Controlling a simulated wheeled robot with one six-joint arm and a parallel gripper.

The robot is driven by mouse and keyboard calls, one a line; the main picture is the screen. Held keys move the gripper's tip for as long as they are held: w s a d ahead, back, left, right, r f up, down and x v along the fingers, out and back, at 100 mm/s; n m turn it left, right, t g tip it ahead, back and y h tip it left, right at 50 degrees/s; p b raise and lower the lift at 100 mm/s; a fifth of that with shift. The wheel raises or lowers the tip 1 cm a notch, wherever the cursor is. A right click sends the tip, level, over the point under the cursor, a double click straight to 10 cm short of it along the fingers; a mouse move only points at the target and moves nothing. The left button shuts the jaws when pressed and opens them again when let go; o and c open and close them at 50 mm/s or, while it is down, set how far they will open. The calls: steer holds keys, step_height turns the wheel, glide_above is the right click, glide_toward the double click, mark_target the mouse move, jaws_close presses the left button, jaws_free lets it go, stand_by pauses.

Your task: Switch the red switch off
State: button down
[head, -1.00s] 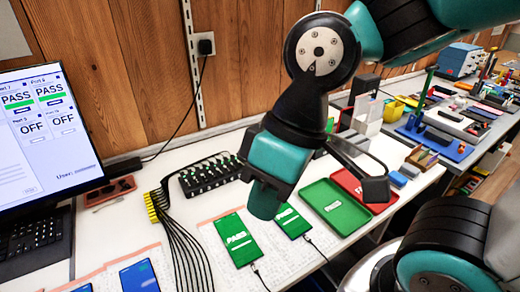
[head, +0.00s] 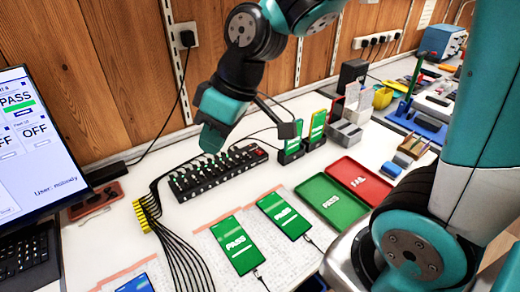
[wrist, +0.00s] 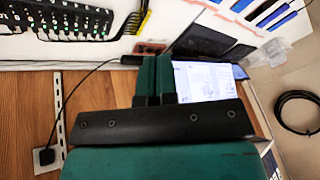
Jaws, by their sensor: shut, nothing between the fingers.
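My gripper (head: 212,138) hangs above the back of the white table, beside and above the black hub strip (head: 217,172) with its row of small green lights. In the wrist view my gripper (wrist: 157,65) has its two teal fingers shut together with nothing between them. The strip also shows in the wrist view (wrist: 62,20), apart from the fingers. A small reddish-brown holder (head: 96,201) lies by the monitor.
Two phones showing PASS (head: 236,246) (head: 284,215) lie in front. A green tray (head: 332,204) and a red FAIL tray (head: 362,180) sit to the right. Black cables run from a yellow connector block (head: 146,214). A monitor (head: 28,150) stands at left; a wall socket (head: 184,38) is behind.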

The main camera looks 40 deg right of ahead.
steer(key=w+d+f+t+p, duration=0.25)
steer(key=w+d, duration=0.25)
steer(key=w, duration=0.6)
steer(key=n+t+h+p, duration=0.3)
glide_above(259, 153)
steer(key=w, duration=0.1)
step_height(259, 153, down, 15)
steer(key=shift+w+f, duration=0.15)
steer(key=shift+f, duration=0.05)
steer(key=shift+f, duration=0.1)
steer(key=f+b, duration=0.1)
steer(key=f, duration=0.1)
steer(key=f+b, duration=0.2)
steer(key=f, duration=0.1)
steer(key=s+f+b, duration=0.1)
steer(key=f, duration=0.2)
steer(key=shift+s+f+b, duration=0.15)
steer(key=shift+f+b, duration=0.1)
steer(key=shift+b, duration=0.25)
steer(key=shift+f+b, duration=0.4)
steer(key=shift+b, duration=0.1)
